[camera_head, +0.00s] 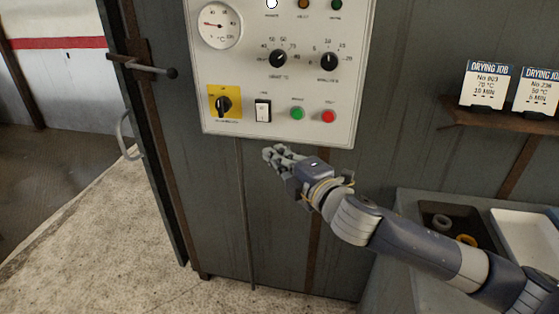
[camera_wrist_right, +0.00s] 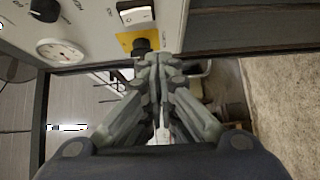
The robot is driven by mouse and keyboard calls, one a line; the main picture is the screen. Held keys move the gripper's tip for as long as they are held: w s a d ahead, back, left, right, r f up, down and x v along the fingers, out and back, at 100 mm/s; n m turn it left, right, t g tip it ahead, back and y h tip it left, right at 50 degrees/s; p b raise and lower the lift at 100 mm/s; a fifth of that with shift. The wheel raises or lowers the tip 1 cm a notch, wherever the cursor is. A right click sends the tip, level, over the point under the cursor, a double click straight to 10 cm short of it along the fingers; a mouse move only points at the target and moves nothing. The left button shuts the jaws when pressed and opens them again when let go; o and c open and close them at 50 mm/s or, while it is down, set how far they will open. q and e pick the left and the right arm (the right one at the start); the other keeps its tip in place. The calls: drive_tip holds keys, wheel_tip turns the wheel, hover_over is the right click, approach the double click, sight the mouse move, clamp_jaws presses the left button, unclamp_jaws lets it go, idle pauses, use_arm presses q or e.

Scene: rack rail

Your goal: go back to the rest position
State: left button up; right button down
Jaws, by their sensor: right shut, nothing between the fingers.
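My right gripper (camera_head: 274,153) is in front of the grey cabinet, just below the lower edge of the white control panel (camera_head: 345,95). Its fingers are shut and empty. In the right wrist view the closed fingers (camera_wrist_right: 158,62) overlap the area by the black rotary switch on its yellow plate (camera_wrist_right: 125,40). I cannot tell from these views how far the fingertips are from the panel. My right arm comes in from the lower right. My left gripper is in no view.
The panel carries a gauge (camera_head: 219,25), two black knobs, a white rocker switch (camera_head: 262,110), a green button (camera_head: 297,113) and a red button (camera_head: 328,116). A door handle (camera_head: 150,68) juts out at left. A shelf (camera_head: 500,122) with cards and trays stand at right.

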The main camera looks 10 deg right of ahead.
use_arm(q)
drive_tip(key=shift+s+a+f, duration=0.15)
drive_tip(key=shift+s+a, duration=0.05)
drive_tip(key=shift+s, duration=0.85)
use_arm(e)
drive_tip(key=shift+s+d, duration=0.15)
drive_tip(key=shift+s, duration=0.1)
